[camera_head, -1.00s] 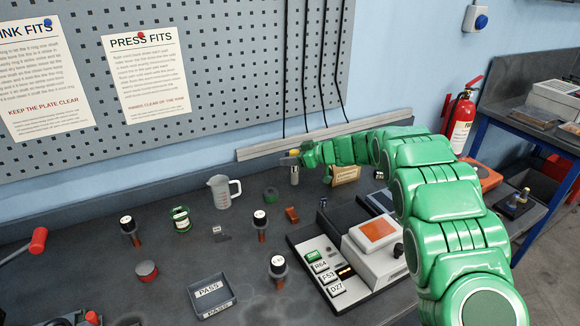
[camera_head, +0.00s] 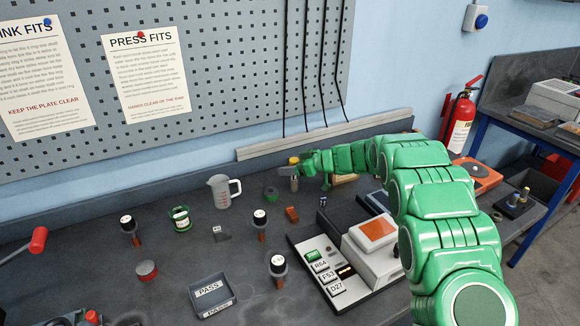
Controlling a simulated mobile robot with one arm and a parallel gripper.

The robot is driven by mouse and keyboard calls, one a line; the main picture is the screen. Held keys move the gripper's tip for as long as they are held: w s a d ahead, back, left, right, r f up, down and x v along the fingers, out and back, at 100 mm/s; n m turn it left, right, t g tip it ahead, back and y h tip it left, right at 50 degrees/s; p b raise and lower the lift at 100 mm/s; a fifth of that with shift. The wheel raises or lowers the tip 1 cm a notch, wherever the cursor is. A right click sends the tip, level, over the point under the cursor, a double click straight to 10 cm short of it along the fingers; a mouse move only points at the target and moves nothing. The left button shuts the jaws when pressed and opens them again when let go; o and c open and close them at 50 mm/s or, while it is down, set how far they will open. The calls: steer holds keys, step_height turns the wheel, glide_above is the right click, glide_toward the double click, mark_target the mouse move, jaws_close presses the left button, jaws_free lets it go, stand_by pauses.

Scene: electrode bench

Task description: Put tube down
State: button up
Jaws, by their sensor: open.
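The tube (camera_head: 294,185), a small grey cylinder with a yellow top, stands upright at the back of the bench, near the wall. My gripper (camera_head: 288,171), at the end of my green arm, is open and right at the tube, partly covering its middle. The yellow top shows above the fingers and the grey lower part below them. At this size I cannot tell whether the fingers touch it.
A clear measuring jug (camera_head: 222,191) stands left of the tube, and a dark green ring (camera_head: 271,193) lies close by. An orange-brown block (camera_head: 292,214) and a white device with an orange screen (camera_head: 375,240) are nearer. A PASS tray (camera_head: 212,292) sits in front.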

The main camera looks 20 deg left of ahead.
steer(key=shift+r, duration=0.15)
steer(key=v, duration=1.2)
stand_by(0.3)
